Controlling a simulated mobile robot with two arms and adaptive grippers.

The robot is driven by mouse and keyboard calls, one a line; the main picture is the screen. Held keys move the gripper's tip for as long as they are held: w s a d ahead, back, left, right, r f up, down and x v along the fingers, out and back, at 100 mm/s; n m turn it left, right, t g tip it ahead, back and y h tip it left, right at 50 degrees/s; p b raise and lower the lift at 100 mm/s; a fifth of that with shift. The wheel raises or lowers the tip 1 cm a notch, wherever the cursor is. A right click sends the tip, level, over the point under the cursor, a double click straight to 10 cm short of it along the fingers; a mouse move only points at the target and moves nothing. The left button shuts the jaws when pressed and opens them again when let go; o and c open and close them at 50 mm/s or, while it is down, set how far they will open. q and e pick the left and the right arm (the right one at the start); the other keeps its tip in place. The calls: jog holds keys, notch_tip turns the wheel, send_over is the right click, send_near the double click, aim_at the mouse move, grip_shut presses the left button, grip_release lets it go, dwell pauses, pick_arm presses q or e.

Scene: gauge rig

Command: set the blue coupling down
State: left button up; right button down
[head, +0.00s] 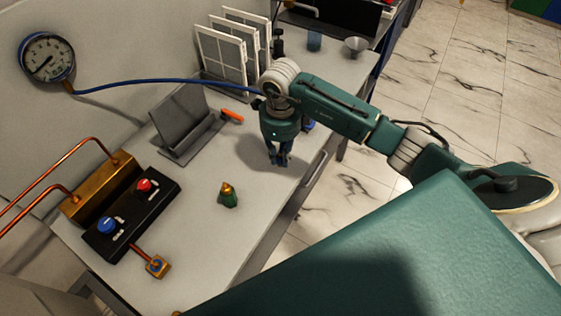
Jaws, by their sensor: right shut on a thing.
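My right gripper (280,158) points down over the right part of the grey bench, just above its top or touching it; I cannot tell which. It is shut on a small dark blue piece, apparently the blue coupling, mostly hidden by the fingers. A blue hose (165,82) runs from the pressure gauge (47,57) and passes out of sight behind my right wrist; its far end is hidden. Another bit of blue (309,126) shows just right of the gripper body, too covered to identify. My left gripper is not in view.
A green fitting with a brass top (228,196) stands on the bench (195,228). A black control box (130,215) with red and blue knobs is at left. A dark tablet stand (182,122), an orange piece (232,115) and white racks (222,55) stand behind. The front middle is clear.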

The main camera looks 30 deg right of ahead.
aim_at(280, 173)
notch_tip(280, 173, down, 4)
jog(key=shift+f+p, duration=0.1)
jog(key=shift+p, duration=0.45)
jog(key=shift+f, duration=0.2)
jog(key=shift+f+b, duration=0.25)
jog(key=shift+b, duration=0.05)
jog(key=c, duration=1.6)
grip_release()
jog(key=shift+r, duration=0.1)
jog(key=shift+c, duration=0.2)
